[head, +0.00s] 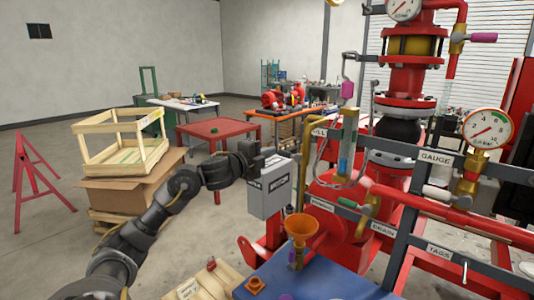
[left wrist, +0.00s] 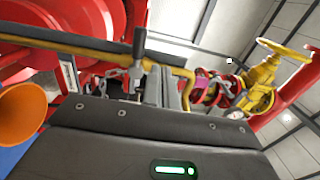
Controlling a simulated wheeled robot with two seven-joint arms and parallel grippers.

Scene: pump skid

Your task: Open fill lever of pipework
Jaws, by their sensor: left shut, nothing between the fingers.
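The red, yellow and grey pipework (head: 412,75) stands at the right of the head view. A label ending in "ILL" (head: 319,132) sits on its grey rail, partly cut off by a yellow pipe. A purple-handled part (head: 347,90) hangs above the label; I cannot tell whether it is the fill lever. My left gripper (head: 270,158) is shut and empty, just above a grey box and left of the label. In the left wrist view the fingers (left wrist: 160,88) point toward blurred pipes, with a yellow pipe crossing ahead. My right gripper is not in view.
The grey box (head: 270,190) is close below my left gripper. An orange funnel (head: 301,228) stands below on the blue surface (head: 315,278). Other rail labels read gauge, drain and tags. A gauge (head: 487,128) is at right. A wooden crate (head: 120,140) stands at left.

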